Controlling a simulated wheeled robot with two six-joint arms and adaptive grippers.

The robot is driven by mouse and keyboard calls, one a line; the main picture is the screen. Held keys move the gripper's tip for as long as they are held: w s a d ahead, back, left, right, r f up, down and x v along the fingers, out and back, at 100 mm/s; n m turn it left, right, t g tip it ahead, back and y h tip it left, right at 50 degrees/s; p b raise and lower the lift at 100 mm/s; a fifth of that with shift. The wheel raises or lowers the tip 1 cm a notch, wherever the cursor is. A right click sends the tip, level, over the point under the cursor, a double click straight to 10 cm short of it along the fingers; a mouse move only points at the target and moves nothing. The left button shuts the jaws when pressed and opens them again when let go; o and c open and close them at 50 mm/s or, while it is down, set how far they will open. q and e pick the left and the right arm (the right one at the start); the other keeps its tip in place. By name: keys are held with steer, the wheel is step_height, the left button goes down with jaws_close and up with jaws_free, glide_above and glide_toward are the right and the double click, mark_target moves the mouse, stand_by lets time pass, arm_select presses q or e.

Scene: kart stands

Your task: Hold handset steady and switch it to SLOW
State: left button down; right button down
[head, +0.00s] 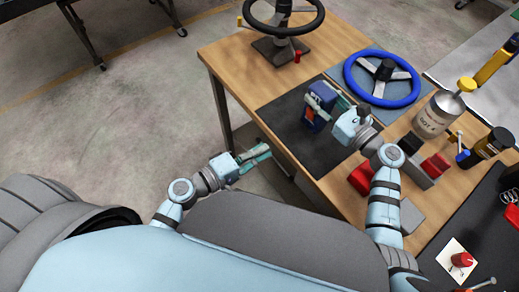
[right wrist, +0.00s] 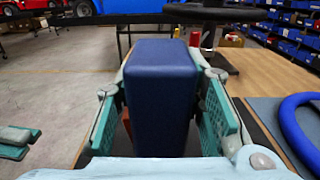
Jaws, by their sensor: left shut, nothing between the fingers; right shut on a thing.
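The handset, a dark blue block (head: 314,116), stands upright over the black mat (head: 325,153) on the wooden table. My right gripper (head: 334,104) is shut on it from the right. In the right wrist view the handset (right wrist: 160,98) fills the space between the teal finger pads, and a small red part shows low at its left side. Its switch and any SLOW marking cannot be made out. My left gripper (head: 258,156) is shut and empty, off the table's left edge and apart from the handset. A finger of it shows at the left of the right wrist view (right wrist: 15,140).
A blue steering wheel (head: 382,79) lies right of the mat, and a black wheel on a stand (head: 283,20) is behind. A pump bottle (head: 437,115), red blocks (head: 436,165) and a dark bottle (head: 487,147) crowd the right. The table's left edge (head: 236,92) is clear.

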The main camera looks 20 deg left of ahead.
steer(key=c, duration=1)
jaws_free()
steer(key=shift+o, duration=0.2)
